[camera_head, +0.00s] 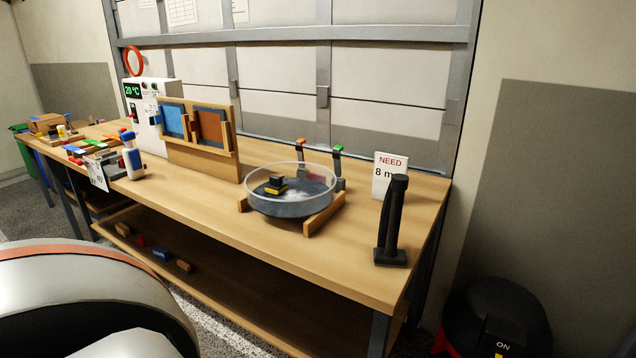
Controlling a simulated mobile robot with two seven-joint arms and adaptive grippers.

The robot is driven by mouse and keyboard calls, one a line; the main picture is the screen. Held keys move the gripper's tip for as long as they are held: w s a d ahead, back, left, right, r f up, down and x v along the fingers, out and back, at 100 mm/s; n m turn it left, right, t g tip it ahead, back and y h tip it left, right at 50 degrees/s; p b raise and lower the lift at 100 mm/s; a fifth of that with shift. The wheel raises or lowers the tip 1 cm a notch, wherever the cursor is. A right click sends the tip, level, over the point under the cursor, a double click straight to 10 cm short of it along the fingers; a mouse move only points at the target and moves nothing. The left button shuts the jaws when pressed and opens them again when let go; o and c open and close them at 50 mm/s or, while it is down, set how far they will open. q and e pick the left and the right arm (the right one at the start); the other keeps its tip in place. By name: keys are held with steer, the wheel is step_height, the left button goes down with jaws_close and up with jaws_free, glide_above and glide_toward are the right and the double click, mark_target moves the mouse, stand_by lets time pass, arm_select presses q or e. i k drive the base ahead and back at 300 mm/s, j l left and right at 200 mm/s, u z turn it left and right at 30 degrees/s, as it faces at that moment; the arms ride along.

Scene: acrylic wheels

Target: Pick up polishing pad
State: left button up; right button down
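A small block with a black top and yellow base (275,186) sits inside a round clear-walled basin (292,206), among whitish patches; it may be the polishing pad, but I cannot tell for sure. The basin rests between wooden rails on the bench. Left of it, an upright wooden stand (203,158) holds a blue square sheet (173,120) and a rust-brown one (210,127). Neither of my grippers shows; a large pale rounded part with an orange band, at the bottom left, seems to be my own arm.
The wooden bench (330,268) has free room along its front edge. A tall black post (393,222) stands at the right, by a "NEED" card (384,172). A white bottle (132,160) and small items crowd the left. A black machine marked "ON" (497,315) stands at lower right.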

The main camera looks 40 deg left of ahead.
mark_target(276, 186)
steer(key=u, duration=1.65)
steer(key=j+z, duration=0.1)
steer(key=z, duration=0.25)
steer(key=i+j+z, duration=0.1)
steer(key=z, duration=0.2)
steer(key=j+z, duration=0.15)
steer(key=z, duration=0.2)
steer(key=j+z, duration=0.25)
steer(key=j, duration=0.2)
steer(key=j+z, duration=0.3)
steer(key=j, duration=0.15)
steer(key=k+j, duration=0.1)
steer(key=j, duration=0.4)
steer(key=k+j+z, duration=0.15)
steer(key=j, duration=0.3)
steer(key=i, duration=0.05)
